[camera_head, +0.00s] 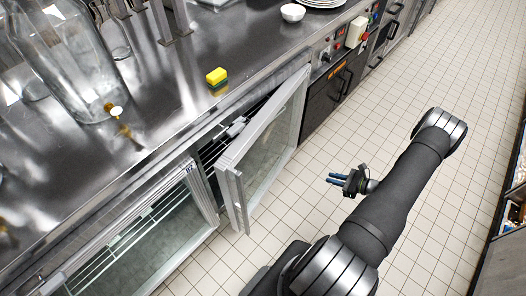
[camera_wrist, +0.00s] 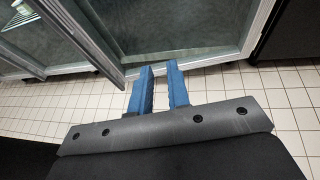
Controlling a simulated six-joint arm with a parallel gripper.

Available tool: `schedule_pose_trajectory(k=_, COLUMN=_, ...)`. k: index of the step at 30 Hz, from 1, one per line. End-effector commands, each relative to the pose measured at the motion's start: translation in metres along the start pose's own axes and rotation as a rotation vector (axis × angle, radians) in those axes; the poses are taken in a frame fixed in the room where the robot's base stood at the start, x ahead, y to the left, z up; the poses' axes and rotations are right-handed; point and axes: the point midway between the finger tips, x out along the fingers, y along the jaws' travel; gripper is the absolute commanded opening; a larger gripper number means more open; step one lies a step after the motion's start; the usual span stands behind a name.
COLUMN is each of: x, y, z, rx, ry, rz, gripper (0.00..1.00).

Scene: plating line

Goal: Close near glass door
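Two framed glass doors front the cabinet under the steel counter. In the head view, one glass door (camera_head: 272,146) stands ajar, its free edge swung out over the floor and wire shelves showing in the gap. The other glass door (camera_head: 150,248) is lower left; I cannot tell whether it is fully shut. My gripper (camera_head: 333,179) is over the floor right of the ajar door, apart from it, empty, with its blue fingers parted by a narrow gap. In the wrist view, my fingertips (camera_wrist: 160,67) point towards framed glass, with a slanting door frame (camera_wrist: 80,32) at left.
The steel counter (camera_head: 170,85) carries a glass dispenser (camera_head: 75,60), a yellow sponge (camera_head: 216,75) and a white bowl (camera_head: 292,12). Dark appliances with knobs (camera_head: 328,98) continue beyond the cabinet. The tiled floor (camera_head: 405,75) is clear. A shelf unit (camera_head: 510,215) stands at the right edge.

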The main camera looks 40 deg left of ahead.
Motion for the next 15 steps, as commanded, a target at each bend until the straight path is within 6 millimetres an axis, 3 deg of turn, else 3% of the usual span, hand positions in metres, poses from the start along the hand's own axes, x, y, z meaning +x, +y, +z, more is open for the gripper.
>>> schedule_pose_trajectory(k=2, x=0.025, y=0.035, z=0.014, rx=0.005, ry=-0.063, rz=0.032, gripper=0.00)
schedule_pose_trajectory(k=7, x=0.075, y=0.127, z=0.062, rx=0.005, ry=-0.233, rz=0.057, gripper=0.00)
schedule_pose_trajectory(k=12, x=0.095, y=0.198, z=0.104, rx=0.009, ry=-0.334, rz=0.024, gripper=0.00)
schedule_pose_trajectory(k=15, x=0.098, y=0.220, z=0.118, rx=0.007, ry=-0.356, rz=0.002, gripper=0.00)
